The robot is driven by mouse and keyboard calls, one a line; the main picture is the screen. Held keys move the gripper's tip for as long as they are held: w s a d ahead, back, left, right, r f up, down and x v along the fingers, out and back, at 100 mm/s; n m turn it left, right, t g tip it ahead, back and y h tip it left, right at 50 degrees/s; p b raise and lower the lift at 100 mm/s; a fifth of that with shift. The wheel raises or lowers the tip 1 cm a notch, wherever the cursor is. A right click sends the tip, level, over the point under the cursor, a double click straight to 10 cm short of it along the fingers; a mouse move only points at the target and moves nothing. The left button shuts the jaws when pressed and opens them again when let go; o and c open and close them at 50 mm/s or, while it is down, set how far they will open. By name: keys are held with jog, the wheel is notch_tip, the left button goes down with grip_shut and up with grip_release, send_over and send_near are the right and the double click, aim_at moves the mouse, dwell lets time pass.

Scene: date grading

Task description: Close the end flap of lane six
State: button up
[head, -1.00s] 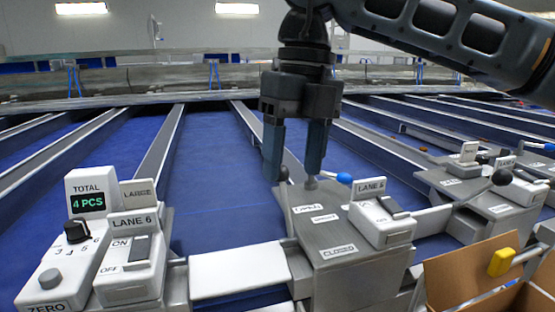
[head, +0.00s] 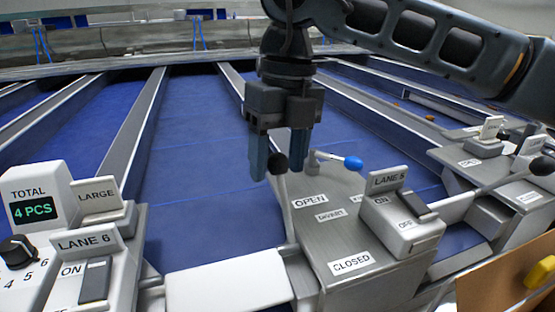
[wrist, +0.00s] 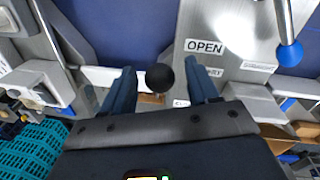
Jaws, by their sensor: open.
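The lane six flap lever is a grey rod with a black ball knob (head: 278,164), on the left edge of a grey plate (head: 345,225). It stands near the OPEN label; the CLOSED label is nearer the front. A white panel (head: 228,285), apparently the end flap, spans the lane end left of the lever. The LANE 6 box (head: 85,265) is at the lower left. My gripper (head: 279,160) is open above the plate, fingers pointing down. In the wrist view, the black knob (wrist: 159,77) lies between the two fingertips, without visible contact.
A lever with a blue knob (head: 353,163) lies just right of my gripper. The LANE 5 switch box (head: 398,222) stands on the plate. Another black-knobbed lever (head: 541,166) and a cardboard box (head: 505,275) are at the right. The blue lane belt (head: 205,150) is clear.

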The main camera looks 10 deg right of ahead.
jog(key=shift+f, duration=0.6)
grip_shut()
dwell(0.3)
